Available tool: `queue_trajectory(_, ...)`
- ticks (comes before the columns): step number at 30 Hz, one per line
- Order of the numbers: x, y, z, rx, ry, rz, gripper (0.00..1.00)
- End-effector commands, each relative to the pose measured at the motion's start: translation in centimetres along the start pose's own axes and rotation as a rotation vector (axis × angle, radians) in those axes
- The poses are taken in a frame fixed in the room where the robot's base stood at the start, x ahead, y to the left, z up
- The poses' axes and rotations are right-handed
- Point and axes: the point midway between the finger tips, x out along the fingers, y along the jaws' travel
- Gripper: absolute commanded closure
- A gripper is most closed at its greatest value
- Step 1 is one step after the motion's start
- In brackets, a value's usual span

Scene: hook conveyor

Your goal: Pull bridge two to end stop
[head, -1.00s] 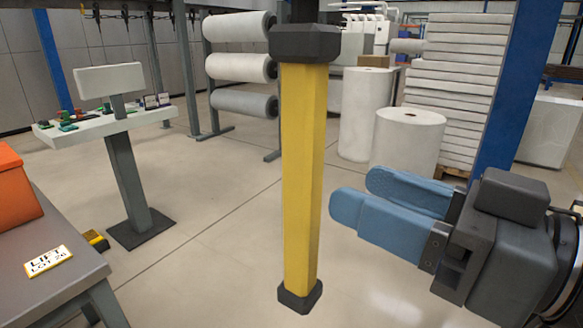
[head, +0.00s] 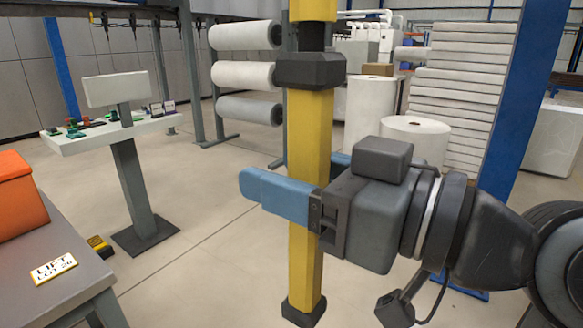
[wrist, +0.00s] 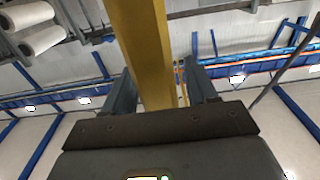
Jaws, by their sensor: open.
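A yellow vertical bar (head: 310,130) with a black collar above and a black foot (head: 304,311) below hangs in the middle of the head view. My gripper (head: 295,185) is open around its lower part, one blue finger in front of the bar and the other behind it. In the wrist view the yellow bar (wrist: 145,50) runs between the two fingers (wrist: 160,85), with gaps on both sides. The bridge and its end stop cannot be made out in these views.
A control desk (head: 110,125) stands at the left, and a grey table (head: 60,255) with an orange box (head: 18,195) is at the near left. White rolls (head: 245,75) are on a rack behind. A blue post (head: 505,110) stands at the right.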

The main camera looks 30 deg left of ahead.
Motion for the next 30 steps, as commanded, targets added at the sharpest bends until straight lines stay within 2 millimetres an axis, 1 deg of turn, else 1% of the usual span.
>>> queue_trajectory(5,0.01,0.0,0.03,0.0,0.0,0.0,0.43)
queue_trajectory(23,-0.02,0.0,0.04,0.001,0.0,0.0,0.99)
queue_trajectory(30,-0.02,0.01,0.05,0.001,-0.001,0.0,1.0)
